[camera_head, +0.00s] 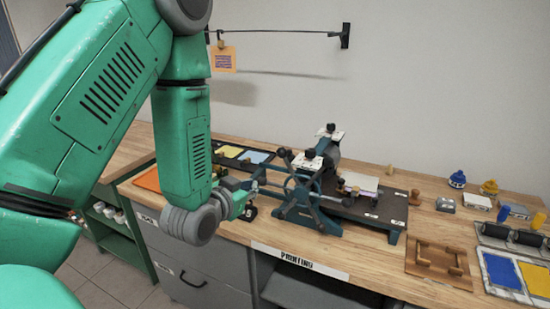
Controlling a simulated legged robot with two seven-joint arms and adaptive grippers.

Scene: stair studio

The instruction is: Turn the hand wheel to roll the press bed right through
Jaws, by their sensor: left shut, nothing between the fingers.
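The press (330,165) stands on the wooden bench, with a dark frame and a roller. Its spoked hand wheel (303,188) faces me on the near side, with dark knobs at the spoke ends. The flat dark press bed (375,208) sticks out to the right of the roller and bears a pale sheet (360,182). My left gripper (250,194) is shut and empty, just left of the wheel. I cannot tell whether it touches a spoke. My forearm hides part of the bench behind it. My right gripper is out of view.
Yellow and blue sheets (256,157) lie in a dark tray left of the press. A wooden rack (438,263), ink slabs (505,272), rollers (493,231) and coloured pots (457,179) stand at right. An orange print (223,61) hangs from a wall rail. Drawers lie below the bench edge.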

